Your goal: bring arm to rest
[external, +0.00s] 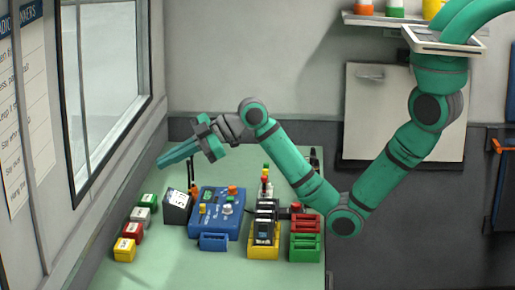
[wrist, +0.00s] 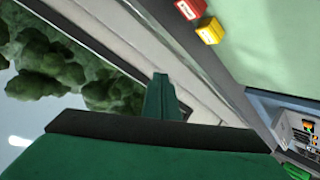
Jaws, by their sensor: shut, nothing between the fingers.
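My gripper (external: 178,153) is at the upper left of the table in the external view, at the end of my bent green arm. It is raised above the pale green tabletop (external: 180,262) and points left toward the window. Its fingers are shut with nothing between them. In the wrist view the closed green fingers (wrist: 160,98) stand out in front of the window frame. My arm hangs from the upper right and bends low beside the right end of the table.
Several small boxes, such as the yellow one (external: 124,249), line the table's left side. A dark display (external: 178,207), a blue console (external: 217,212), a yellow holder (external: 263,249) and red and green trays (external: 305,245) stand rightward. The window (external: 105,80) is left.

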